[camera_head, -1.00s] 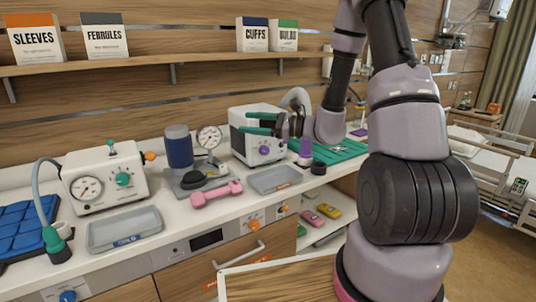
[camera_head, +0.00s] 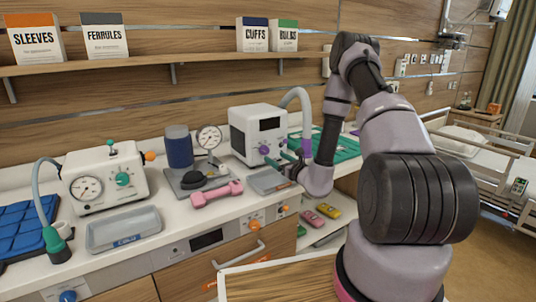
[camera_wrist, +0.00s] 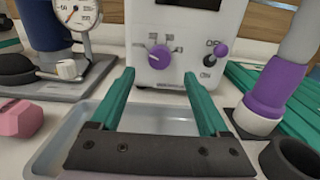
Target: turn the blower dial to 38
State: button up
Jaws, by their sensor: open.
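The blower (camera_head: 258,134) is a white box with a dark display, standing on the counter with a grey hose rising from its right side. Its purple dial (camera_head: 264,149) is on the lower front; in the wrist view the dial (camera_wrist: 159,56) sits between printed marks, too small to read. My gripper (camera_head: 279,159) is in front of the blower, low over the grey tray. In the wrist view its green fingers (camera_wrist: 159,76) are open and empty, pointing at the blower front, one either side below the dial. The fingers appear apart from the dial.
A purple OFF/ON toggle (camera_wrist: 215,54) is right of the dial. The purple-collared hose end (camera_wrist: 272,95) stands close to the right finger. A grey tray (camera_wrist: 75,135) lies below. A pink dumbbell (camera_head: 216,194) and pressure gauge (camera_head: 209,138) are to the left.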

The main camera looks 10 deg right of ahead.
aim_at(266, 151)
jog(key=x, duration=0.6)
jog(key=shift+w+a, duration=0.1)
jog(key=shift+w, duration=0.15)
jog(key=shift+c, duration=0.3)
grip_shut()
